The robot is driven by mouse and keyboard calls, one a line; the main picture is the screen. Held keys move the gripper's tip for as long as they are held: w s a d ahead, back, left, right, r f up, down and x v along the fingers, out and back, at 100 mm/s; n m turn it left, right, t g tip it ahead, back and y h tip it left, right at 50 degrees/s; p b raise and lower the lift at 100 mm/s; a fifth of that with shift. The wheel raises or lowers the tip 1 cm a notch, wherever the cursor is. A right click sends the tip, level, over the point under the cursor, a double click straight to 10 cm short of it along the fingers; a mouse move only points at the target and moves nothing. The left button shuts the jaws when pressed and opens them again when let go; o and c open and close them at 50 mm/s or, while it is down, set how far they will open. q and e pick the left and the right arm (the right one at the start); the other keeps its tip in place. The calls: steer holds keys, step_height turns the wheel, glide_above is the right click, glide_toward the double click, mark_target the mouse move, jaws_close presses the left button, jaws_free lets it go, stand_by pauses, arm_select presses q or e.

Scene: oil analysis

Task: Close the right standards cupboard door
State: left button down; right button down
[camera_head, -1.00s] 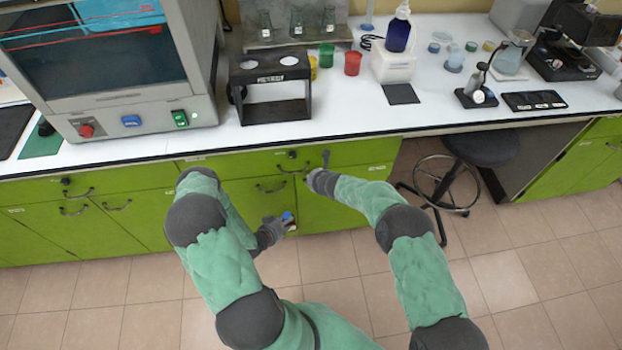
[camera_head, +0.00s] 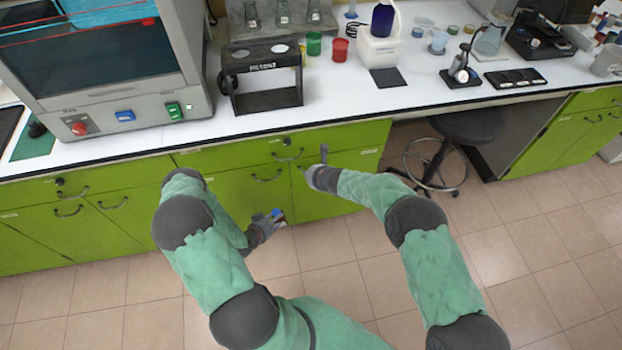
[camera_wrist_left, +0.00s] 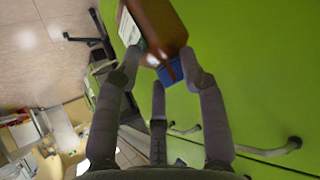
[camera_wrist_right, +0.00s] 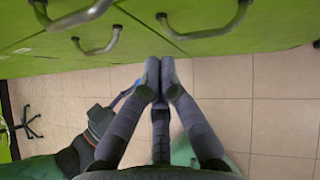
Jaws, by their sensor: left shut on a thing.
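Green cupboard doors run under the counter. The right door (camera_head: 345,193) appears flush with its neighbour, the left door (camera_head: 225,195); part of it is hidden behind my right arm. My right gripper (camera_head: 322,162) is in front of the right door's upper left part, near its handle. In the right wrist view its fingers (camera_wrist_right: 159,62) are together and empty, below the door handles. My left gripper (camera_head: 272,219) is lower, in front of the doors. It is shut on a brown bottle (camera_wrist_left: 157,22) with a blue cap, close to a green door face.
The counter (camera_head: 350,108) above holds a black rack (camera_head: 265,92), a large instrument and glassware. A black stool (camera_head: 468,125) stands in the knee space at right. Tiled floor is free in front.

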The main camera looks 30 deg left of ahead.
steer(key=s+v, duration=0.1)
steer(key=v, duration=0.5)
steer(key=shift+s+r+p, duration=0.3)
steer(key=shift+s+p, duration=0.05)
steer(key=shift+p, duration=0.05)
steer(key=shift+a, duration=0.1)
